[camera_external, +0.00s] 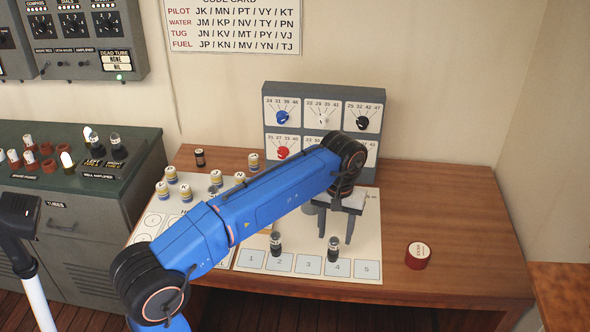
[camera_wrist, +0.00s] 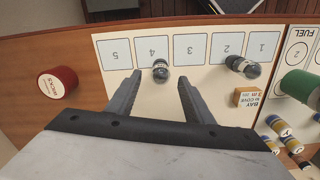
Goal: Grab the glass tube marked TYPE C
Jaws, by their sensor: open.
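Two small glass tubes with dark bases stand on the mat: one at square 4 (camera_external: 334,249) and one at square 2 (camera_external: 276,243). They also show in the wrist view, the square-4 tube (camera_wrist: 160,70) and the square-2 tube (camera_wrist: 243,66). Their markings are too small to read, so I cannot tell which is TYPE C. More tubes (camera_external: 118,147) stand on the green cabinet at left. My gripper (camera_external: 335,236) points down over the mat, open and empty. In the wrist view the square-4 tube appears between or just beyond my fingertips (camera_wrist: 160,78); contact is not visible.
A red round tin (camera_external: 417,256) sits right of the mat. A grey dial panel (camera_external: 322,115) stands behind. Several small striped pieces (camera_external: 171,174) and a wooden block (camera_wrist: 249,97) are on the mat's other side.

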